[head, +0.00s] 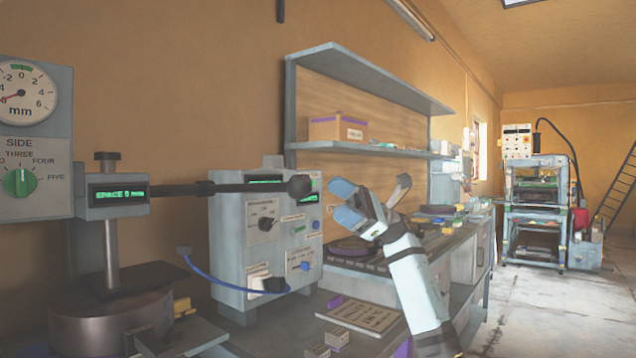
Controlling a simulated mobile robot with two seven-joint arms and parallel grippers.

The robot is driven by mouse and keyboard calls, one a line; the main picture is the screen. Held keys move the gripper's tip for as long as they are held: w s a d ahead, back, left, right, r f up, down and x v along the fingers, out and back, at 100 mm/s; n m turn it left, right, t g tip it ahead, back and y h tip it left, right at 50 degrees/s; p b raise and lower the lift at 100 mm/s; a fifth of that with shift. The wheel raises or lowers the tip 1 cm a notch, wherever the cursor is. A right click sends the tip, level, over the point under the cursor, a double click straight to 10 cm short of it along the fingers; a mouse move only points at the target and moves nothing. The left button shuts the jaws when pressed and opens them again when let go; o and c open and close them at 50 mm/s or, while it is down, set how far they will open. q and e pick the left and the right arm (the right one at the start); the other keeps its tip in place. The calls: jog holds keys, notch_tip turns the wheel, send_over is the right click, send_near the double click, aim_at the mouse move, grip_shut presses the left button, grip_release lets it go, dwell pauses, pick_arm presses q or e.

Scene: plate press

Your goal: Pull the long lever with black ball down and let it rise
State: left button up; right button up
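The long lever (222,188) is a dark horizontal bar running right from the display head (112,196) of the press at the left. Its black ball (299,186) is at the right end. My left gripper is not in view.
A grey control box (264,238) with knobs and a blue cable stands behind the lever. A gauge panel (28,140) is at the far left. Open floor is at the right.

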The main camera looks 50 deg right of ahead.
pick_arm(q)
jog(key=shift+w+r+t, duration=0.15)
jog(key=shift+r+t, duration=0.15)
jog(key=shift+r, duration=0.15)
pick_arm(e)
jog(key=shift+v, duration=1.6)
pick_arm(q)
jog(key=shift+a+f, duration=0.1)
pick_arm(e)
jog(key=shift+a, duration=0.1)
